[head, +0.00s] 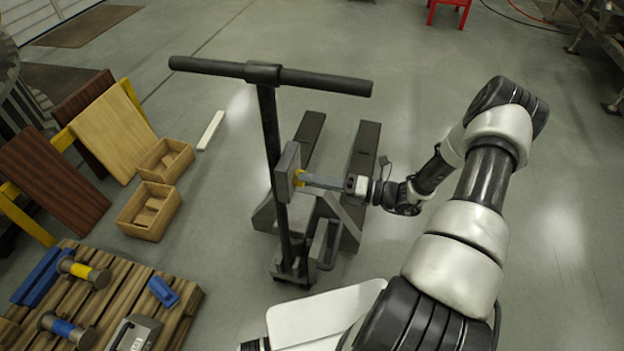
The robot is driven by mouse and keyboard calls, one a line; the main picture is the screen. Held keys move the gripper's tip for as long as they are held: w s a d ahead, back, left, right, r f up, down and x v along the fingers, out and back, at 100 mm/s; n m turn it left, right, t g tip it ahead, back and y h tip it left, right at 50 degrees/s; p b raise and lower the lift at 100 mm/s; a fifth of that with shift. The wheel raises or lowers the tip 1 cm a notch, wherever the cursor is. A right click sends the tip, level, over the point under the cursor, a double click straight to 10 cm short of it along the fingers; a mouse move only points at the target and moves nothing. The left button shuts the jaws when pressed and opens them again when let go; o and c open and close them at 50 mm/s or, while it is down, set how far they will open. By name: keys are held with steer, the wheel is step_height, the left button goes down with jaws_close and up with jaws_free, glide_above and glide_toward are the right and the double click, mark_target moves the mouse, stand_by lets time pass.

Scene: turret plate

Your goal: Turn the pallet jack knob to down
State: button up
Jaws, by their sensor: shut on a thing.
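The pallet jack (268,120) stands upright in the middle of the head view, with a dark T-shaped handle and forks pointing away. A grey plate (286,172) is fixed on its column.
A wooden pallet (190,309) with tools and blue pieces lies at the lower left. Two open wooden boxes (150,212) and leaning boards (112,130) are at the left. A white bar (211,130) lies on the floor. A red stool (449,4) is far back.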

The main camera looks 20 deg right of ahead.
steer(key=shift+d, duration=0.1)
steer(key=o, duration=1)
steer(key=shift+o, duration=0.2)
steer(key=b+v, duration=0.1)
steer(key=v, duration=1.6)
steer(key=shift+d, duration=0.15)
